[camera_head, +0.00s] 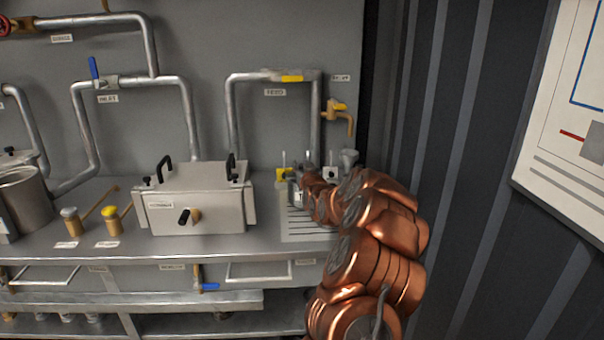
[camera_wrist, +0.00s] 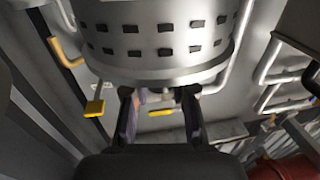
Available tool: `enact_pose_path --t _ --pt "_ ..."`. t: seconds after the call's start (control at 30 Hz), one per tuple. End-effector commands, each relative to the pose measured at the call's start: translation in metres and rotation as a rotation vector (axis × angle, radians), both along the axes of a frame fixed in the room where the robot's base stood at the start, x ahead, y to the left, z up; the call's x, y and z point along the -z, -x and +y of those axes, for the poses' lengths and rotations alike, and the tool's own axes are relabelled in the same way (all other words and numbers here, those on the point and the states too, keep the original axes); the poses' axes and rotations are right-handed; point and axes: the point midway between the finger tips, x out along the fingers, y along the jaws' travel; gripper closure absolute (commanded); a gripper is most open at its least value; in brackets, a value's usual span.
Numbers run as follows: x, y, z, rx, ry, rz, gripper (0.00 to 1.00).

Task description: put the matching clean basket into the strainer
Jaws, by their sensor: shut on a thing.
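A silver basket (camera_wrist: 160,45) with rows of dark slots fills the top of the wrist view, very close to the camera. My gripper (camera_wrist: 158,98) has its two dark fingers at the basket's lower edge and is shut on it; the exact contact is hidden. In the head view my gripper (camera_head: 303,188) is over the rack at the right end of the bench, largely covered by my copper arm. A light metal box (camera_head: 195,212), seemingly the strainer, stands mid-bench with two black upright handles and a dark front knob. Its inside is not visible.
Small yellow-marked and white-marked items (camera_head: 283,174) stand by the slatted rack (camera_head: 305,229). Two brass fittings (camera_head: 111,221) and an open metal pot (camera_head: 22,192) stand left of the box. Pipes line the back wall; a dark ribbed wall (camera_head: 460,150) bounds the right.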

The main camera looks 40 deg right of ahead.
Motion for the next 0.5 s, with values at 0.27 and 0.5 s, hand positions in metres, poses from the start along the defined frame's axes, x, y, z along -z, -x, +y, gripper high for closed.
enact_pose_path --t 0.27,0.5 --pt "0.023 0.0 0.0 0.0 0.0 -0.002 1.0" --pt "0.025 0.0 0.0 0.0 0.0 -0.002 1.0"
